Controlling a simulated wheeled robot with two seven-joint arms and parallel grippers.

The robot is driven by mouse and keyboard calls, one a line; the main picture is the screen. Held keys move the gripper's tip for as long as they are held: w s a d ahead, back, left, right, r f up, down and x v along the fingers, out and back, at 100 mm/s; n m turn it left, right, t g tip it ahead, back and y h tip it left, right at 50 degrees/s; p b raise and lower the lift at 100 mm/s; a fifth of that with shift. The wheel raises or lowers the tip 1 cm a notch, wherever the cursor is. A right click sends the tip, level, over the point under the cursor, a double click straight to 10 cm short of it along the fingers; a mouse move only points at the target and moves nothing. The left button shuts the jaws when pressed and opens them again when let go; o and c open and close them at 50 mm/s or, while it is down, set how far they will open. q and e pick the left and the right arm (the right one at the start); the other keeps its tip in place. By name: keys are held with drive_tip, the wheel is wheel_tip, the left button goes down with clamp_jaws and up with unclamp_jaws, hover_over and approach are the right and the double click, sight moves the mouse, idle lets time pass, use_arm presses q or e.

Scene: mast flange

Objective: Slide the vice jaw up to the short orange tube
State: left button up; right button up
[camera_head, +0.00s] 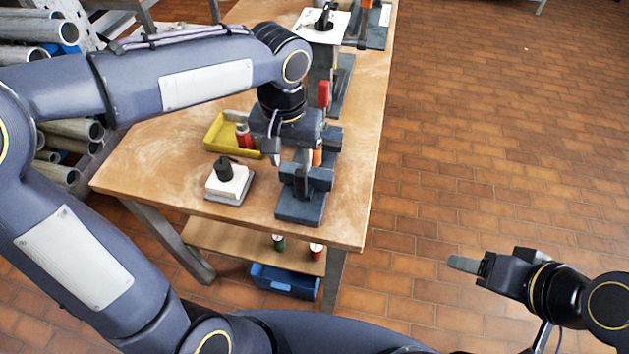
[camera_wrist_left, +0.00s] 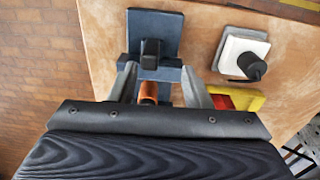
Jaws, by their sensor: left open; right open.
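The dark blue-grey vice (camera_head: 300,210) stands on the near part of the wooden table. Its near jaw (camera_head: 318,178) is a cross block with a black upright post, seen also in the left wrist view (camera_wrist_left: 170,73). The short orange tube (camera_head: 317,158) is just beyond this jaw and partly hidden; it also shows in the left wrist view (camera_wrist_left: 148,92). My left gripper (camera_head: 292,160) is open above the vice, its fingers on either side of the jaw's post. I cannot tell whether they touch the jaw. My right gripper (camera_head: 468,264) is open and empty over the floor, off the table.
A white block with a black knob (camera_head: 228,181) sits on a grey plate left of the vice. A yellow tray (camera_head: 221,137) with a red item (camera_head: 243,136) lies behind it. More fixtures stand at the table's far end. A blue bin (camera_head: 285,281) is below. The table's right strip is clear.

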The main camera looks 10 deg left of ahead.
sight(300, 172)
use_arm(q)
drive_tip(key=shift+w+d+f, duration=0.2)
drive_tip(key=shift+w+d, duration=0.15)
drive_tip(key=shift+d, duration=0.25)
drive_tip(key=shift+d+f, duration=0.15)
drive_tip(key=shift+f, duration=0.1)
wheel_tip(300, 172, down, 7)
drive_tip(key=shift+f, duration=0.2)
